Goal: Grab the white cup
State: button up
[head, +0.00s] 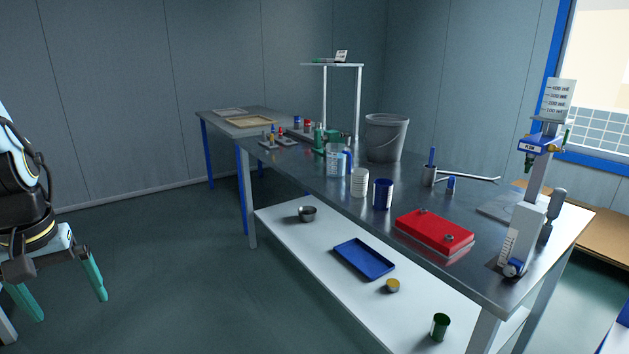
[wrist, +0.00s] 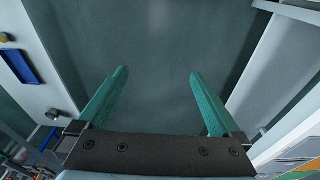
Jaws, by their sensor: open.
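The white cup (head: 359,182) stands upright on the dark metal tabletop (head: 310,180), just left of a dark blue cup (head: 383,194). My gripper (head: 66,290) is at the far left of the head view, well away from the table and low over the floor. In the wrist view my gripper (wrist: 157,92) shows two green fingers spread wide with only floor between them. It is open and empty. The white cup cannot be made out in the wrist view.
A clear beaker (head: 334,160) and blue bottle (head: 348,162) stand behind the cup. A grey bucket (head: 386,138), red box (head: 434,232) and dispenser stand (head: 530,200) share the table. The lower shelf holds a blue tray (head: 364,259). The floor (head: 170,270) between is clear.

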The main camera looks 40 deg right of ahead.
aim_at(360, 176)
jog(key=i+l+z, duration=0.35)
jog(key=i, duration=0.2)
jog(key=i+l+z, duration=0.1)
jog(key=i+z, duration=0.25)
jog(key=i, duration=0.2)
jog(key=i+z, duration=0.4)
jog(key=i, duration=0.15)
